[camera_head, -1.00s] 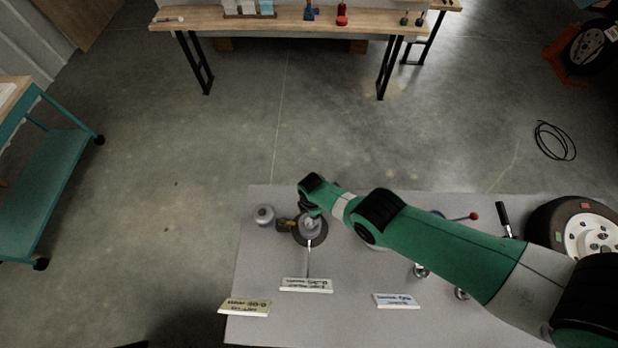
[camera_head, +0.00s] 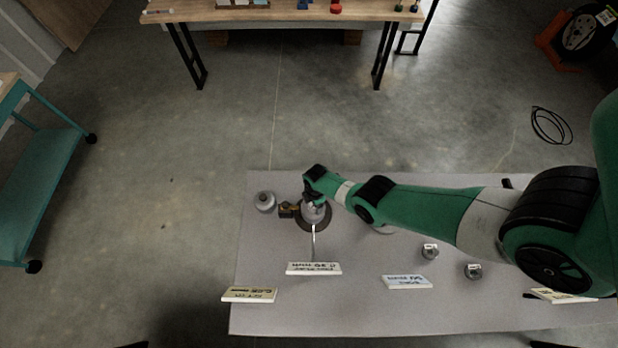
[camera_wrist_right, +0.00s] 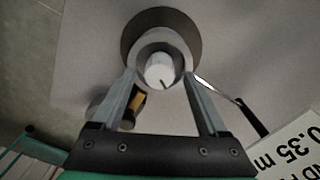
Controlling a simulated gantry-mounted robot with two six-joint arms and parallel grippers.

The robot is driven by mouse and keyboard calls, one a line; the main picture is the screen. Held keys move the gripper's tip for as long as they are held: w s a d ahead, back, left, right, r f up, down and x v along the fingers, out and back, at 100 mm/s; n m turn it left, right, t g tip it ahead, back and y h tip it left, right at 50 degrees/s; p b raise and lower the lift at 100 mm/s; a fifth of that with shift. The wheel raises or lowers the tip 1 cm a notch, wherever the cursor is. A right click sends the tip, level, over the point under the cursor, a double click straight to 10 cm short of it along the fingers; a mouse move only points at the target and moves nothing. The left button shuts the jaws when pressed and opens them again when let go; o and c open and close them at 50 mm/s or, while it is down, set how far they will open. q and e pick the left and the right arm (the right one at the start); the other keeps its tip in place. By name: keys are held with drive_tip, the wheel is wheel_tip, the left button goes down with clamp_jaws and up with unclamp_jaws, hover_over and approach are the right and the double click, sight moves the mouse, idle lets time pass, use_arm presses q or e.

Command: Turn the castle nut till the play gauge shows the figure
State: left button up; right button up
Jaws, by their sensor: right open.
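A hub with a dark round flange (camera_head: 325,222) stands on the grey table. In the right wrist view it shows as a dark disc (camera_wrist_right: 132,32) with a grey ring and a white, marked round end (camera_wrist_right: 160,70) in its middle. I cannot make out the castle nut's slots. My right gripper (camera_wrist_right: 160,82) is open, its two fingers on either side of the ring; contact is unclear. In the head view the right gripper (camera_head: 316,203) is over the hub and partly hides it. The play gauge's reading cannot be made out. My left gripper is not in view.
A yellow-and-black item (camera_head: 289,210) and a small round grey part (camera_head: 265,201) stand left of the hub. Other plates (camera_head: 249,294) (camera_head: 407,282) and two small metal parts (camera_head: 430,251) (camera_head: 474,271) lie nearby.

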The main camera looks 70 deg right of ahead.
drive_tip(key=shift+f, duration=0.45)
drive_tip(key=shift+r, duration=0.1)
clamp_jaws()
